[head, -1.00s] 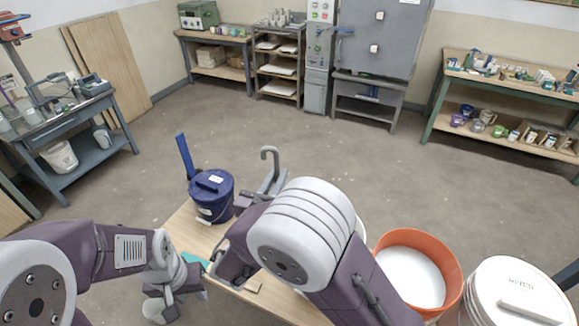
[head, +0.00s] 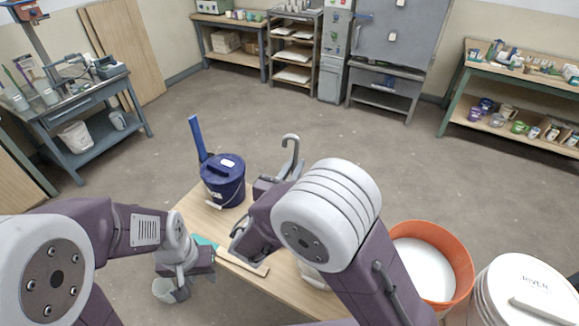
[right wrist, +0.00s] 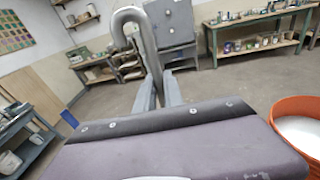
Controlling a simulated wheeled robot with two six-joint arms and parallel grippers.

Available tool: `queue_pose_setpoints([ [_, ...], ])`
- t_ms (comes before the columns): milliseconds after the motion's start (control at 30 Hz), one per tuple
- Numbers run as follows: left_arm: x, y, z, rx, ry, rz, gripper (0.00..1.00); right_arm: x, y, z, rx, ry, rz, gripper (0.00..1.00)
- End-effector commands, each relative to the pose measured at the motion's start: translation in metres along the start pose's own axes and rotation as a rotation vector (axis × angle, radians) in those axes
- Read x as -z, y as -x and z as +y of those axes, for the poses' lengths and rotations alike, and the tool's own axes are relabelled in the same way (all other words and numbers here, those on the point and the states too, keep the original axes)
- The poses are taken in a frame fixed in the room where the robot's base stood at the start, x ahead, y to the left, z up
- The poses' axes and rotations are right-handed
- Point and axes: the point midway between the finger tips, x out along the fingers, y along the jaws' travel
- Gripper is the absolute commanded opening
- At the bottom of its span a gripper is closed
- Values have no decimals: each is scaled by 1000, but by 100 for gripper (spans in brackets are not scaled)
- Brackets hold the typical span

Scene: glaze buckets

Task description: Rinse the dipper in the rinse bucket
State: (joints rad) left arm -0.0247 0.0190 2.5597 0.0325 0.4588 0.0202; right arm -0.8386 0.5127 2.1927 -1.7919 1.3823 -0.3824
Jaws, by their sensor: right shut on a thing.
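The dipper (head: 291,140) shows as a grey handle with a hooked top. My right gripper (head: 283,172) is shut on this handle and holds it upright; the hook also shows large in the right wrist view (right wrist: 130,17). The dipper's lower end is hidden. An open orange bucket (head: 462,268) with whitish contents stands to the right of my right arm. No readable label tells me whether it is the rinse bucket. My left gripper (head: 185,285) is low at the table's left edge, and its fingers are not clear.
A lidded dark blue bucket (head: 223,187) stands on the wooden table (head: 285,286), with a blue upright bar (head: 197,138) behind it. A lidded white bucket (head: 515,280) stands at the right. A teal item (head: 205,241) lies near my left gripper. The floor beyond is clear.

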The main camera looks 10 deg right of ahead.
Motion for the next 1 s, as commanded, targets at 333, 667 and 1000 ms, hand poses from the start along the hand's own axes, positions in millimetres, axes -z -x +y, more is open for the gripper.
queue_pose_setpoints([
  [333, 3, 30, 1, 0, 0, 0, 36, -15, -24, -15, 2, -77, 120, 0],
  [667, 4, 35, 1, 0, 0, 0, 36, -9, -47, -29, 2, -147, 229, 0],
  [1000, 4, 35, 1, 0, 0, 0, 36, -8, -47, -28, -2, -148, 235, 0],
])
